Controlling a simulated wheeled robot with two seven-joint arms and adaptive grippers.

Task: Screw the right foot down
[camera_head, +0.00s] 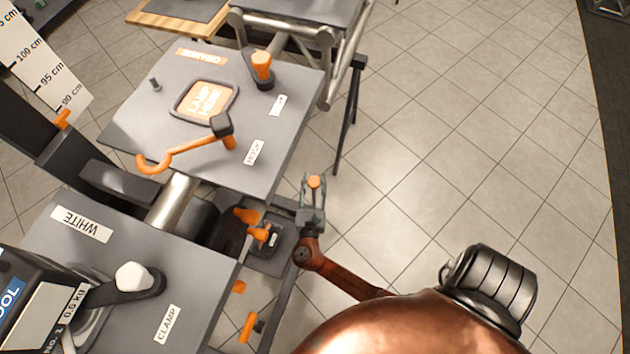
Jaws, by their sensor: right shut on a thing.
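My right gripper (312,197) is at the middle of the head view, at the end of my copper-coloured arm. Its slim dark fingers are closed around an orange knob (314,182), whose top shows between them. The knob is beside a small dark plate (272,247) with a white label and orange handles (258,234). I cannot tell how the knob joins the part below, as the gripper hides it. The picture does not name the right foot. My left gripper is not in view.
A nearer grey board (200,265) carries a white knob (132,277). Metal tubes (325,70) stand behind. Tiled floor at right is clear.

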